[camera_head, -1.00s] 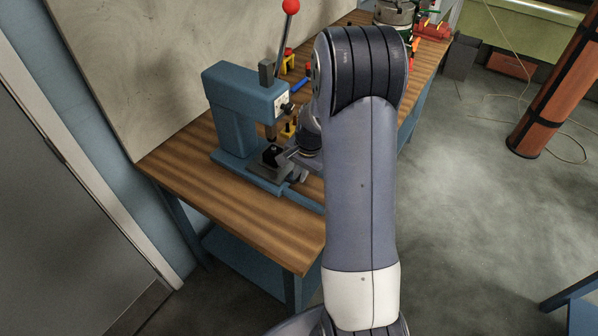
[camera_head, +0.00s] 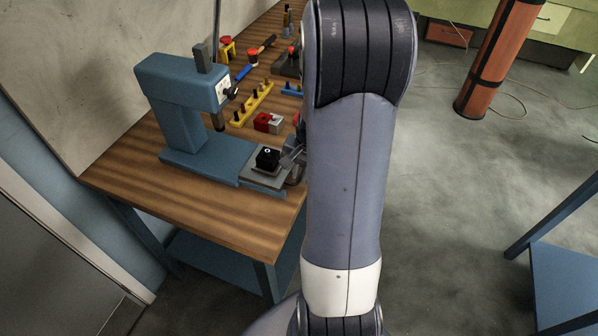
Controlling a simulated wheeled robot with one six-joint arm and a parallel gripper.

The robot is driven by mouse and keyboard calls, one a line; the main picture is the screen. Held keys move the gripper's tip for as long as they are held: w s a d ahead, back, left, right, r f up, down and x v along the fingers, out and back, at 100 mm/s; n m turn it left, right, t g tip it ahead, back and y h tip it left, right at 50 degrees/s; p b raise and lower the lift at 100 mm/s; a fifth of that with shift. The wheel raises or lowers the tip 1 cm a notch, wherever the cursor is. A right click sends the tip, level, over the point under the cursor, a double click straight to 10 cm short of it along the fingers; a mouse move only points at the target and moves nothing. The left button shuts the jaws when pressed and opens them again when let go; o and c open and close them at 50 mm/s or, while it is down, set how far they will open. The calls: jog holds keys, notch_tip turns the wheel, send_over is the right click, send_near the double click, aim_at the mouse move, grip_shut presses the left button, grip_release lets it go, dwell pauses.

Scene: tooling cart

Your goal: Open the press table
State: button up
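The blue arbor press (camera_head: 172,112) stands on the wooden bench at the left. Its press table, a grey sliding plate (camera_head: 258,178), sits out at the right end of the blue base, clear of the ram (camera_head: 218,121). A black block (camera_head: 267,158) rests on the plate. My gripper (camera_head: 290,155) is at the plate's right side, close to it or touching. My arm hides most of the gripper, and I cannot see how its fingers sit or any handle.
On the bench (camera_head: 225,212) behind the press are a yellow rack (camera_head: 252,104) with dark pegs, a red block (camera_head: 267,122) and several tools. Grey floor is open at the right, with a blue table (camera_head: 565,275) at the lower right edge.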

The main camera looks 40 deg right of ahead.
jog(key=o, duration=0.4)
jog(key=r, duration=0.3)
jog(key=s+r, duration=0.1)
jog(key=r, duration=0.3)
jog(key=d+r, duration=0.1)
jog(key=r, duration=0.2)
jog(key=shift+s+r+b, duration=0.3)
jog(key=f, duration=0.3)
jog(key=w+f, duration=0.1)
jog(key=f, duration=0.3)
jog(key=a+f, duration=0.1)
jog(key=f, duration=0.2)
jog(key=shift+w+f+p, duration=0.3)
jog(key=shift+f, duration=0.05)
jog(key=shift+w+a, duration=0.15)
jog(key=shift+w, duration=0.05)
